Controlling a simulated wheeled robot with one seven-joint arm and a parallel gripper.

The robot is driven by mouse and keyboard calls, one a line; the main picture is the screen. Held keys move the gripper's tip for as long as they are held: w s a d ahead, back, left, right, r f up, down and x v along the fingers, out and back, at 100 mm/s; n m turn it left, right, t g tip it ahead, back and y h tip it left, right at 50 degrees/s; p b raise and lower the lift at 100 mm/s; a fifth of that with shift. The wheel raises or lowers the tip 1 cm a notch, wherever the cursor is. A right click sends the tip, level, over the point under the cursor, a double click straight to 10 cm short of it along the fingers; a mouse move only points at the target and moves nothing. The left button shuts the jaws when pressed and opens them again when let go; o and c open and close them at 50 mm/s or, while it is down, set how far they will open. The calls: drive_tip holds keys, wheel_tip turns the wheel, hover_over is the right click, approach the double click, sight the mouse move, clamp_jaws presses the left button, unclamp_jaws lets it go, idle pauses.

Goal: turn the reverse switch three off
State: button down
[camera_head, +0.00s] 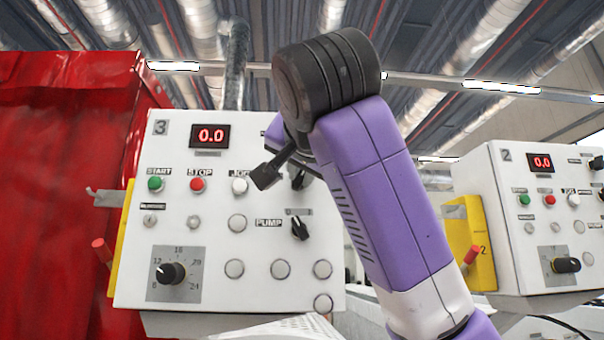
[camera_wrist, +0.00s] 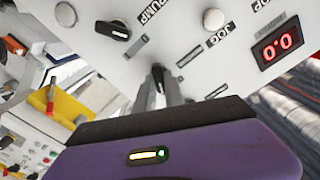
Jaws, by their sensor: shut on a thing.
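Control panel 3 (camera_head: 200,285) is a white box at the left of the head view. Its dark reverse switch (camera_head: 299,181) shows partly beside JOG and above the PUMP switch (camera_head: 300,228), with my arm covering part of it. In the wrist view, which is turned over, a dark knob, which I take as this switch (camera_wrist: 158,71), stands between the narrow grey fingers of my gripper (camera_wrist: 162,88). My gripper is shut on it. The fingers hide most of the knob, and its exact angle cannot be told. The label beside it is too small to read.
Panel 3 has START (camera_head: 155,184), STOP (camera_head: 198,185) and JOG (camera_head: 240,185) buttons close by, and a display (camera_head: 209,136) reading 0.0. A dial (camera_head: 171,273) sits lower left. Panel 2 (camera_head: 490,240) stands at right. A red sheet (camera_head: 60,200) hangs at left.

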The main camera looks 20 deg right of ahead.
drive_tip(key=n+b, duration=0.1)
drive_tip(key=n, duration=0.4)
drive_tip(key=shift+a+n, duration=0.1)
drive_tip(key=shift+n, duration=0.3)
drive_tip(key=n, duration=0.5)
drive_tip(key=shift+a+n, duration=0.1)
drive_tip(key=shift+n, duration=0.2)
drive_tip(key=c, duration=1.4)
unclamp_jaws()
drive_tip(key=shift+c, duration=0.2)
